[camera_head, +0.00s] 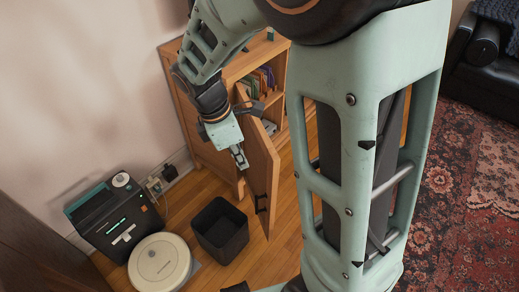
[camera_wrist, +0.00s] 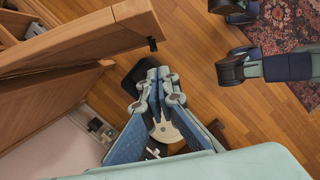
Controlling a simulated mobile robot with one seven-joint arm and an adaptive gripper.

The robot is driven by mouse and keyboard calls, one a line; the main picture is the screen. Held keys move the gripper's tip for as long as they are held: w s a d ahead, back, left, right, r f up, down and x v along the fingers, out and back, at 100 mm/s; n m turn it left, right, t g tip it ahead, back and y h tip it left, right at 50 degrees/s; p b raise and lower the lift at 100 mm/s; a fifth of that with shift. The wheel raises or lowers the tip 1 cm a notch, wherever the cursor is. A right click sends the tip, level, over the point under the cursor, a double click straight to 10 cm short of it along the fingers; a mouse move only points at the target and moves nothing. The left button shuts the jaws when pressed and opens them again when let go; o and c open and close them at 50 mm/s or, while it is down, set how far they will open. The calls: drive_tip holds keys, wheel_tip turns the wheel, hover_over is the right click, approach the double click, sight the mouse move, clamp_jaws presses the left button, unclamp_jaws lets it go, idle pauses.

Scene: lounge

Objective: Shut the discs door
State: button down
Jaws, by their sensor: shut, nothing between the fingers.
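The wooden discs door (camera_head: 264,165) stands wide open, jutting out from the front of the wooden cabinet (camera_head: 190,117). Its dark handle (camera_head: 260,203) is near the free edge. Upright discs (camera_head: 262,80) show on the shelf behind it. My gripper (camera_head: 241,162) is on the left of the door, close to its outer face; I cannot tell whether they touch. In the wrist view the door (camera_wrist: 85,42) crosses the upper left, with its handle (camera_wrist: 152,43) just above my fingertips (camera_wrist: 153,70). The fingers are together and empty.
A black open bin (camera_head: 220,230) stands on the floor just left of the door's free end. A round pale robot vacuum (camera_head: 160,262) and a dark boxy device (camera_head: 113,217) are further left. A patterned rug (camera_head: 465,190) and black sofa (camera_head: 490,75) are right.

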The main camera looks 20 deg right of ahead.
drive_tip(key=d+f+b, duration=0.4)
drive_tip(key=d+f, duration=0.2)
drive_tip(key=f, duration=0.3)
drive_tip(key=shift+f, duration=0.4)
drive_tip(key=shift+d, duration=0.15)
